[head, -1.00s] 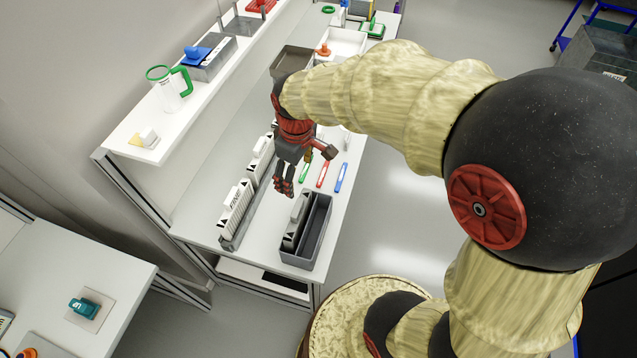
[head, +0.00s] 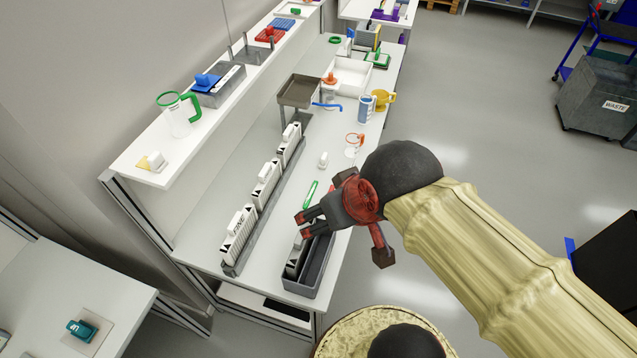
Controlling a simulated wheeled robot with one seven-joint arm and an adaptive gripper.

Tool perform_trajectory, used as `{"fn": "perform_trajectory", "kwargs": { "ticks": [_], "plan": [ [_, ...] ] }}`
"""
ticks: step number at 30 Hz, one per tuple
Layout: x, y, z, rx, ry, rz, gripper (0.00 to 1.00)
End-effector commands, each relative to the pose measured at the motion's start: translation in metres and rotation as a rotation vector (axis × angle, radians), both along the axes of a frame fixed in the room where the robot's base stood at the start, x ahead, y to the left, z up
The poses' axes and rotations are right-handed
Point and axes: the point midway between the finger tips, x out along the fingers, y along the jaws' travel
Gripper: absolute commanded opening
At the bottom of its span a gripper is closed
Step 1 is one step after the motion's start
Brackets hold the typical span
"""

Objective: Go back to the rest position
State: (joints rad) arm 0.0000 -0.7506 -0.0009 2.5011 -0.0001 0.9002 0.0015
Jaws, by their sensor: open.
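My gripper (head: 307,224) is in the head view, above the right edge of the white workbench (head: 215,215). Its fingers are apart and point left, over the far end of a dark grey bin (head: 318,275). I see nothing between the fingers. A white-and-black module (head: 296,258) stands in the left part of the bin, and the right part looks empty. My arm reaches in from the lower right and hides part of the bench's right edge.
A row of white modules (head: 238,232) stands in a rail left of the bin. A shelf (head: 150,172) above holds a clear jug (head: 178,115). Further back are a grey tray (head: 300,92), a blue-white mug (head: 366,108) and a yellow mug (head: 383,99).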

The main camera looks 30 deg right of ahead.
Motion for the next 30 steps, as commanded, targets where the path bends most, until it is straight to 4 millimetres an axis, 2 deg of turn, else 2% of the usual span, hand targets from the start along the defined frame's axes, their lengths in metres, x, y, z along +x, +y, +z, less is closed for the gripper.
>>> {"fn": "perform_trajectory", "kwargs": {
  "ticks": [5, 8, 15, 19, 23, 30],
  "plan": [
    [0.0, 0.0, -0.016, 0.0, 0.0, 0.001, 0.74],
    [0.0, 0.0, -0.034, 0.0, 0.0, 0.001, 0.74],
    [0.0, 0.0, -0.09, 0.0, 0.001, 0.001, 0.74],
    [0.0, 0.0, -0.114, 0.0, 0.001, 0.001, 0.74],
    [0.0, 0.0, -0.124, 0.0, 0.001, 0.001, 0.74],
    [0.0, 0.0, -0.121, -0.001, 0.0, 0.002, 0.74]
  ]
}}
